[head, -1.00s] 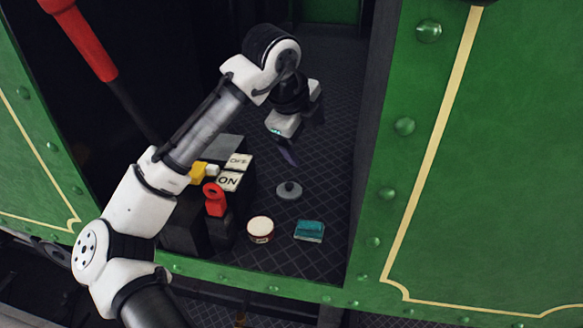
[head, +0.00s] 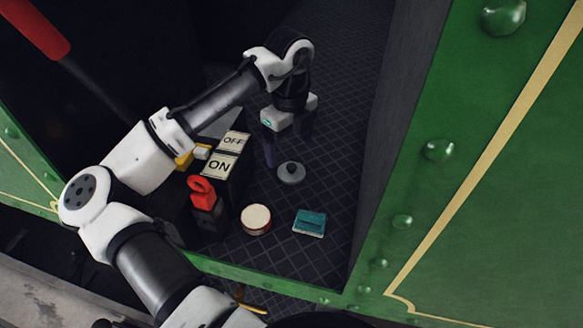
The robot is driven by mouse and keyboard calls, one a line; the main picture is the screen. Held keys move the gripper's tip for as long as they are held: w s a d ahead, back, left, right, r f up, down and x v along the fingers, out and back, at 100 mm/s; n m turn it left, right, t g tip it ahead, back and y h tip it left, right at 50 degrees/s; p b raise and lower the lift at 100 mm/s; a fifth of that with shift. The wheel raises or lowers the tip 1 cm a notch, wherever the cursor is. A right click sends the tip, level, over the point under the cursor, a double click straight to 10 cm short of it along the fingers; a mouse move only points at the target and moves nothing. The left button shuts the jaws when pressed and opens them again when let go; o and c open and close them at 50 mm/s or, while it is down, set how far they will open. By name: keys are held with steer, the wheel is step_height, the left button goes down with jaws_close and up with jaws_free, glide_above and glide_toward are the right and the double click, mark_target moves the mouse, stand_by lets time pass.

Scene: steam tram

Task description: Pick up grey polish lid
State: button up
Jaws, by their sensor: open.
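The grey polish lid (head: 291,173) is a small round disc with a knob on top. It lies flat on the dark diamond-patterned floor (head: 335,190) inside the green doorway. My gripper (head: 288,148) hangs above and behind the lid, pointing down, with its dark fingers apart and nothing between them. The fingers are dim against the floor, so their exact gap and height over the lid are hard to tell.
A round cream-topped tin (head: 256,219) and a teal box (head: 309,223) stand in front of the lid. The green wall (head: 490,200) bounds the right.

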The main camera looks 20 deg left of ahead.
mark_target(291, 166)
steer(key=shift+d+f+p, duration=0.1)
steer(key=shift+f+p, duration=0.75)
steer(key=shift+f, duration=2.3)
steer(key=c, duration=1.1)
steer(key=shift+o, duration=0.2)
